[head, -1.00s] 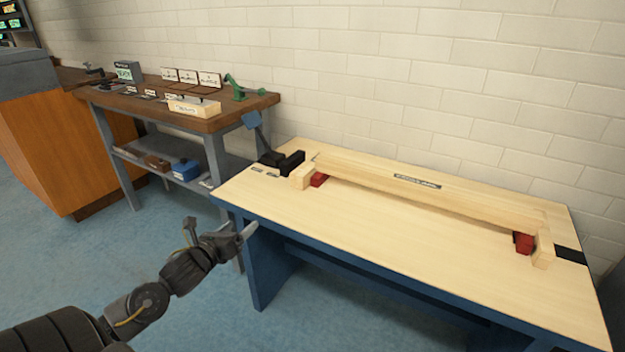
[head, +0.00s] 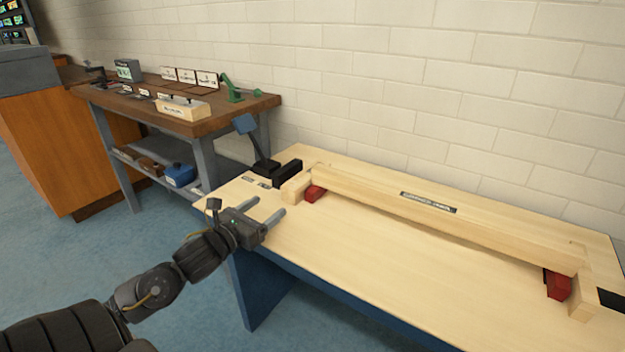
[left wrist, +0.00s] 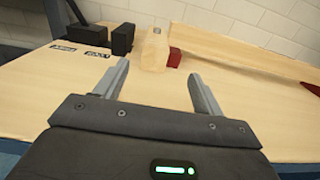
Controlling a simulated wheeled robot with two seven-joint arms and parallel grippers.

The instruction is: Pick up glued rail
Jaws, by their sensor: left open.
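A long pale wooden rail (head: 440,212) with a dark label lies along the back of the light wooden bench top. Short wooden end pieces (head: 296,187) and (head: 582,298) sit at its two ends, and red blocks (head: 315,193) and (head: 558,284) sit by them. My left gripper (head: 268,207) is open and empty over the bench's left front edge, apart from the rail. The left wrist view shows its two fingers spread (left wrist: 158,85), with the left end piece (left wrist: 155,50) beyond them and part of the rail (left wrist: 240,55) to the right. My right gripper is out of view.
Black blocks (head: 288,174) and a blue-headed stand (head: 246,124) are at the bench's left end. A brown-topped side table (head: 140,105) with signs, a green tool (head: 232,90) and a wooden block stands behind left. The bench front (head: 370,265) is clear.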

